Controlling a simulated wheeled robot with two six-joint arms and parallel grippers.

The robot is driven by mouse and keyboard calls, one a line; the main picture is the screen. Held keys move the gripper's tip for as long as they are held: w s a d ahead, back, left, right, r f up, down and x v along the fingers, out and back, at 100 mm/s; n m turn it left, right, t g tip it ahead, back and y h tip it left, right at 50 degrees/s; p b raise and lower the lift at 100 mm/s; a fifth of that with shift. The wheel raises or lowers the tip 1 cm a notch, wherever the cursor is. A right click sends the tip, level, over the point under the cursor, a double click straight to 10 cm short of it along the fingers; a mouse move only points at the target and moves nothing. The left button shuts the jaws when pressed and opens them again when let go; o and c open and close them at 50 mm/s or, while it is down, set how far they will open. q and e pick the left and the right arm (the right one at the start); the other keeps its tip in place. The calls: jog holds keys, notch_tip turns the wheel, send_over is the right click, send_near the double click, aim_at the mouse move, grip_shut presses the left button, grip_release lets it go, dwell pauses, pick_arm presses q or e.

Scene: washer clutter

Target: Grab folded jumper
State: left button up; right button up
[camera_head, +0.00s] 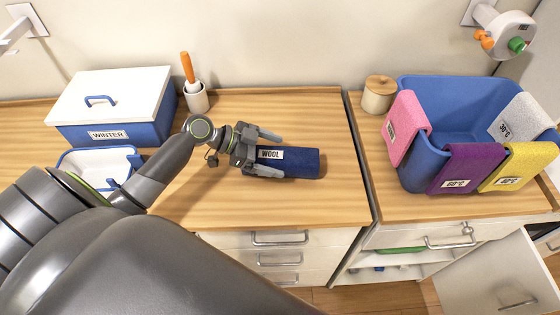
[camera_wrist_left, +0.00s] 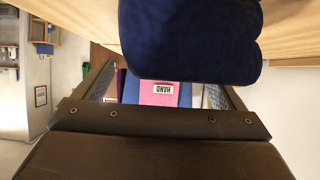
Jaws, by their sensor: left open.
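The folded jumper (camera_head: 301,162) is a dark navy blue roll with a white WOOL label, lying on the wooden counter in the head view. My left gripper (camera_head: 272,153) is open at the jumper's left end, one finger along its far side and one along its near side. In the left wrist view the jumper (camera_wrist_left: 190,40) fills the top middle, and the open fingers show to either side below it. I cannot tell whether the fingers touch the cloth. My right gripper is not in view.
A blue WINTER box (camera_head: 108,134) with a white lid stands at the back left, beside a white cup (camera_head: 197,98) with an orange-handled tool. A blue basket (camera_head: 424,165) draped with labelled cloths is on the right counter, near a lidded jar (camera_head: 378,97). Counter right of the jumper is clear.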

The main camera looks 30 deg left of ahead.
pick_arm(q)
jog(key=shift+x, duration=1.2)
jog(key=shift+c, duration=0.4)
jog(key=shift+r, duration=0.1)
jog(key=c, duration=1.2)
